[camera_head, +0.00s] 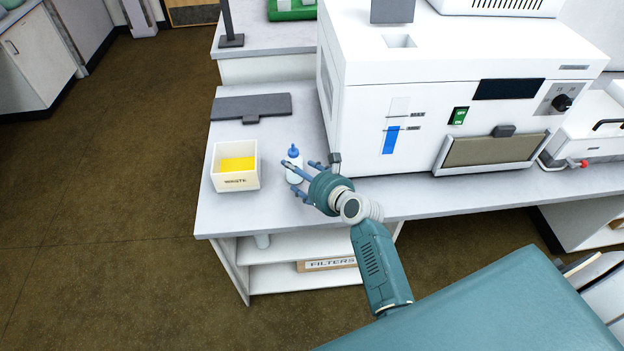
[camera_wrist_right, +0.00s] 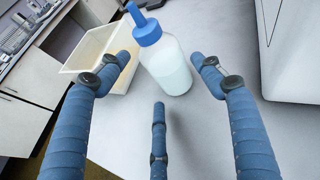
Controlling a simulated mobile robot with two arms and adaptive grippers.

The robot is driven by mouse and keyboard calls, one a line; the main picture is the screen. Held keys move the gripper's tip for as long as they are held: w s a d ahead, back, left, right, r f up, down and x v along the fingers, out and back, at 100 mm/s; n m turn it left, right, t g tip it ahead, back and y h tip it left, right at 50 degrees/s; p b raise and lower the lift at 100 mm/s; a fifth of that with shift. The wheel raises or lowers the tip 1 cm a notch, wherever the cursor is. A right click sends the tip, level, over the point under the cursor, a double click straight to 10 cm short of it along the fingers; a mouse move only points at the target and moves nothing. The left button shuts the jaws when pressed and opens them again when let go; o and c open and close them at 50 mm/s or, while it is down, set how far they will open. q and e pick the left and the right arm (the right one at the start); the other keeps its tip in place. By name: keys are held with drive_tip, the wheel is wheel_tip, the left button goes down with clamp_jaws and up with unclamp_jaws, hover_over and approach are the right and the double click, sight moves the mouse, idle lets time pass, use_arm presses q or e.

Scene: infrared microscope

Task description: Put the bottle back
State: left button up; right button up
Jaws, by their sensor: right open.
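The bottle (camera_head: 293,168) is small and whitish with a blue cap and spout. It stands on the left end of the bench, just right of the waste box. In the right wrist view the bottle (camera_wrist_right: 168,62) holds pale liquid and stands between and beyond the blue fingers. My right gripper (camera_head: 300,175) is open around the near side of the bottle. Its fingers (camera_wrist_right: 165,75) show no clear contact with it. The fingers hide part of the bottle in the head view. My left gripper is not in view.
A cream waste box (camera_head: 221,182) with yellow contents stands left of the bottle. The large white instrument (camera_head: 360,110) is close on the right. A dark flat plate (camera_head: 265,104) lies behind.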

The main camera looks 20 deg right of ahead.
drive_tip(key=v, duration=0.9)
drive_tip(key=shift+s, duration=0.25)
drive_tip(key=shift+r, duration=0.1)
